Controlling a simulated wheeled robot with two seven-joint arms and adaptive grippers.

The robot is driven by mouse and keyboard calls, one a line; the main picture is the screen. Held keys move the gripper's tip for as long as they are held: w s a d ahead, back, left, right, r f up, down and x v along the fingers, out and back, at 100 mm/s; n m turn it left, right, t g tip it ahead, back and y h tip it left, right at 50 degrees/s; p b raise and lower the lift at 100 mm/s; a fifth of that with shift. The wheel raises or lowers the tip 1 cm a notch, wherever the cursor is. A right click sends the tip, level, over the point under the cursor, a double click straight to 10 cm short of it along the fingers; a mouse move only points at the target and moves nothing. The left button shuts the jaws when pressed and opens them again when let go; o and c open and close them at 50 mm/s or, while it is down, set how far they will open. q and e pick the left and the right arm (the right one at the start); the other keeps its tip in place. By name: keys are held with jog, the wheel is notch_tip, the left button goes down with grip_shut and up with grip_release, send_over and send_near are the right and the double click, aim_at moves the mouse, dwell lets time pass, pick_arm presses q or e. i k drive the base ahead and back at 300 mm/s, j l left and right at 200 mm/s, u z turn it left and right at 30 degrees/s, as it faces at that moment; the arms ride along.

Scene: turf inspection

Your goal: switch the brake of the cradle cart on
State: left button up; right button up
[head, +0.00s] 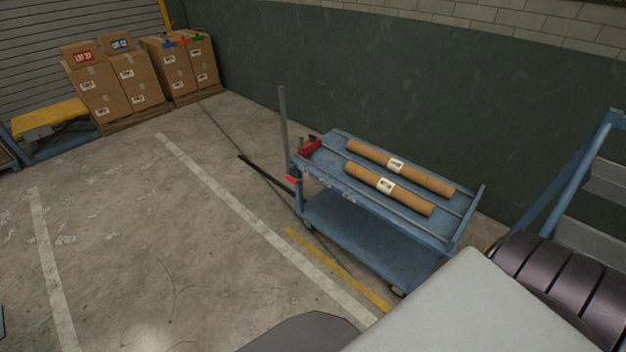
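The cradle cart (373,228) is a blue two-level cart standing right of centre, close to the dark green wall. Two brown rolls (390,182) with white labels lie in its top cradles. A small red part (292,180) sits low on the cart's left end, near a black bar (265,174) that slants out to the left. A larger red fitting (309,146) is on the top at the same end, beside an upright grey post (283,125). I cannot tell which red part is the brake, or its setting. Neither gripper is in view.
Stacked cartons (110,85) stand on pallets at the back left, near a yellow-topped blue lift table (50,118). A blue step ladder (570,185) is at the right. Concrete floor with white and yellow lines (335,268) is open left of the cart.

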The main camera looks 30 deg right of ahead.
aim_at(295, 181)
jog(key=z, duration=0.85)
jog(key=i+l+u, duration=0.15)
jog(key=u, duration=0.25)
jog(key=i+l+u, duration=0.2)
jog(key=u, duration=0.2)
jog(key=i+l+u, duration=0.1)
jog(key=l+u, duration=0.25)
